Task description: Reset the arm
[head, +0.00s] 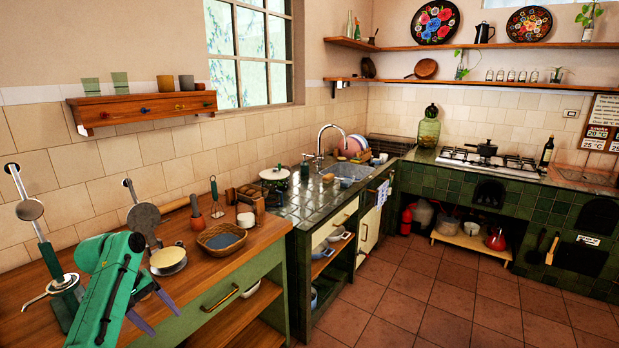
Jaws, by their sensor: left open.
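My left arm (108,285), green, comes in at the lower left over the wooden counter (215,275). My left gripper (163,322) has two purple-grey fingers spread apart, with nothing between them. It is near the counter's front edge, in front of a round pan-like object with a pale top (168,260). The arm hides part of the counter. My right gripper is not in view.
A woven basket (221,238) stands right of the arm, with a metal press-like tool (60,275) to its left. A white pot (274,179) is near the sink (347,172). The tiled floor (415,285) is clear.

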